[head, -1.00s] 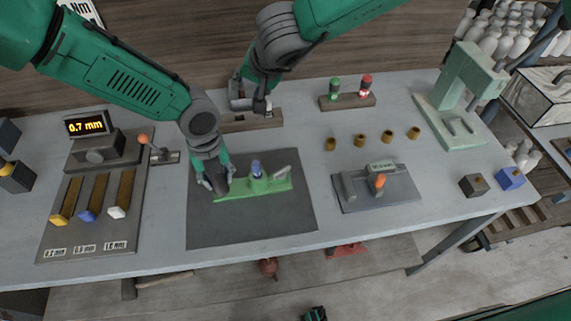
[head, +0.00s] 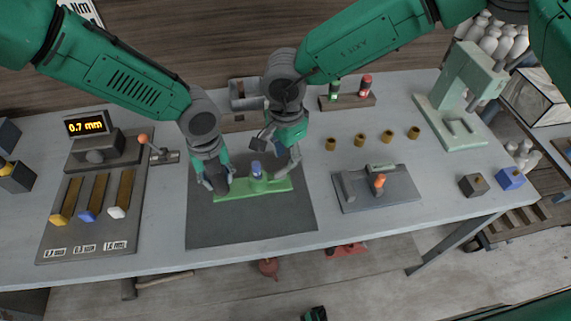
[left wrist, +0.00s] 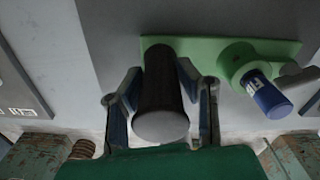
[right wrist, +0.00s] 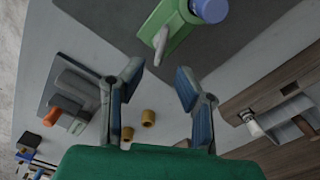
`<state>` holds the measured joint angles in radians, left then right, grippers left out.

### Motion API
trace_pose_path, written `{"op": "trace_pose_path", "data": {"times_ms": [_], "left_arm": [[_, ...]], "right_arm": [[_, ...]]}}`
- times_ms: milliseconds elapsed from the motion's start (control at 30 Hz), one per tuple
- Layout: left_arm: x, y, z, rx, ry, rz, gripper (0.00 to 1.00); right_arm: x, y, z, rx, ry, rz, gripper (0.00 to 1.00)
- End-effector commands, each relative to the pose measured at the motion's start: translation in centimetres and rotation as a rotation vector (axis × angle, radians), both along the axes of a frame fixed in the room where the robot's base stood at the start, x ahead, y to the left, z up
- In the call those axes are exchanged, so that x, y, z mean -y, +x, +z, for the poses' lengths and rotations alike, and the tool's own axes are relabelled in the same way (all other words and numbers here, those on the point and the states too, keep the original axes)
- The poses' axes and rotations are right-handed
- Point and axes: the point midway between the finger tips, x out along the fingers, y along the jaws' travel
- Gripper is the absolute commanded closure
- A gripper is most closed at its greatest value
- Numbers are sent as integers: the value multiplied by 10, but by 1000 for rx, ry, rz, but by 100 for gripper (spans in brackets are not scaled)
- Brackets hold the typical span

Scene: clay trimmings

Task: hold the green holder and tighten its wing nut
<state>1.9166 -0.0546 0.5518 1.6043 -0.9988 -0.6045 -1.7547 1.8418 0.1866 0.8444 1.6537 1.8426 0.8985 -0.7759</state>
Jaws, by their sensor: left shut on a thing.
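The green holder (head: 262,186) lies on the dark mat (head: 240,229), with a blue-capped part (head: 256,168) standing in it. My left gripper (left wrist: 160,80) is shut on the holder's dark round handle (left wrist: 160,98), at the holder's left end. A grey wing-shaped piece, seemingly the wing nut (right wrist: 161,44), sits at the holder's other end; in the head view the right gripper partly covers it. My right gripper (head: 277,155) is open and empty above that end. In the right wrist view its spread fingers (right wrist: 158,78) point toward the grey piece, apart from it.
A grey fixture with an orange knob (head: 379,181) stands right of the mat, with several brass bushings (head: 360,140) behind it. A gauge board (head: 90,245) with a display (head: 87,124) stands left. A pale green press (head: 462,95) stands at the back right.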

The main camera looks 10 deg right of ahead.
Motion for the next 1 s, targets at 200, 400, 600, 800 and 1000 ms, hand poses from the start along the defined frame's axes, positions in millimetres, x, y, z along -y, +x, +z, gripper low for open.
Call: {"op": "trace_pose_path", "data": {"times_ms": [200, 400, 600, 800, 1000], "left_arm": [[0, 1, 1, 1, -1, 1, 100], [0, 0, 1, 1, 0, 1, 100], [0, 0, 1, 1, 0, 1, 100], [0, 0, 1, 1, 0, 1, 100], [0, 0, 1, 1, 0, 1, 100]], "right_arm": [[0, 0, -33, 0, -1, 1, 72], [0, 0, -45, 1, 0, 2, 72], [0, 0, -45, 2, 0, 2, 72], [0, 0, -45, 2, 0, 2, 100], [0, 0, -45, 2, 0, -3, 100]]}}
